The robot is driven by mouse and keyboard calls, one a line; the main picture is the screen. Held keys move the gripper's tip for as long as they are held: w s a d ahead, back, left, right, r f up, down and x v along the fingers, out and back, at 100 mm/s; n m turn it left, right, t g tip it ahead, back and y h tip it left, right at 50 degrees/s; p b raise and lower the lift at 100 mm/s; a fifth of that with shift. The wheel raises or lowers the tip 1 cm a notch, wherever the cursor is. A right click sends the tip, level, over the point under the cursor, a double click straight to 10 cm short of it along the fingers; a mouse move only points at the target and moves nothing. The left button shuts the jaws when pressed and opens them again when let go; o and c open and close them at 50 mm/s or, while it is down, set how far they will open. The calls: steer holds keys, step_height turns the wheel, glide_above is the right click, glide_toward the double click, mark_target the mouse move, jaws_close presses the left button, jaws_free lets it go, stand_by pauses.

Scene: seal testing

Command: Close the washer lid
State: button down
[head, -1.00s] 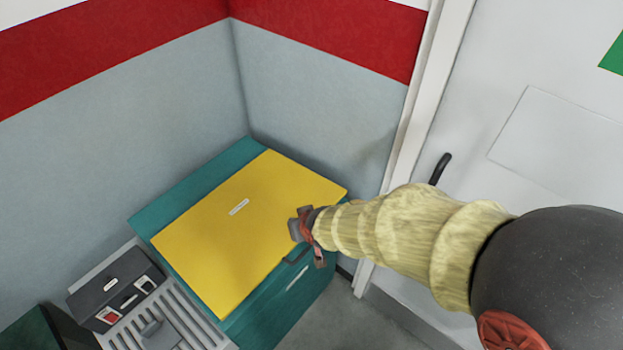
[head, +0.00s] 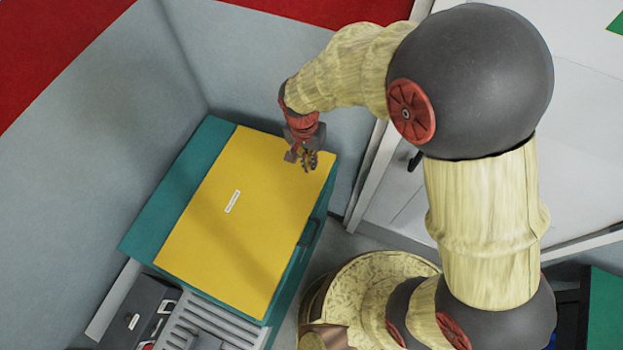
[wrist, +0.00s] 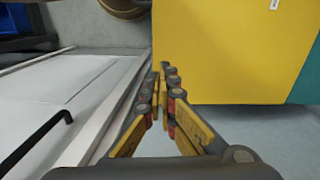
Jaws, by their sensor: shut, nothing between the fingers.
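The washer has a teal body (head: 170,210) and a yellow lid (head: 215,240) with a small white label. The lid looks flat across the top of the body; I see no clear gap under it. My gripper (head: 308,163) is shut and empty. In the head view it appears over the lid's upper right corner, pointing down; its height above the lid is hard to tell. In the wrist view my fingers (wrist: 166,78) are together beside the edge of the yellow lid (wrist: 220,55), with no contact visible.
A grey slotted unit (head: 210,325) with a dark box (head: 135,312) stands against the washer's lower left side. Grey walls (head: 100,110) close in behind and beside the washer. A white door with a black handle (wrist: 38,142) is on the right in the head view.

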mark_target(317, 191)
steer(key=shift+m, duration=0.3)
steer(key=f, duration=0.4)
steer(key=d+f, duration=0.1)
steer(key=f, duration=0.4)
steer(key=s+f+p, duration=0.1)
steer(key=f, duration=0.3)
steer(key=shift+d+f, duration=0.35)
steer(key=shift+f, duration=0.05)
steer(key=shift+s+f, duration=0.1)
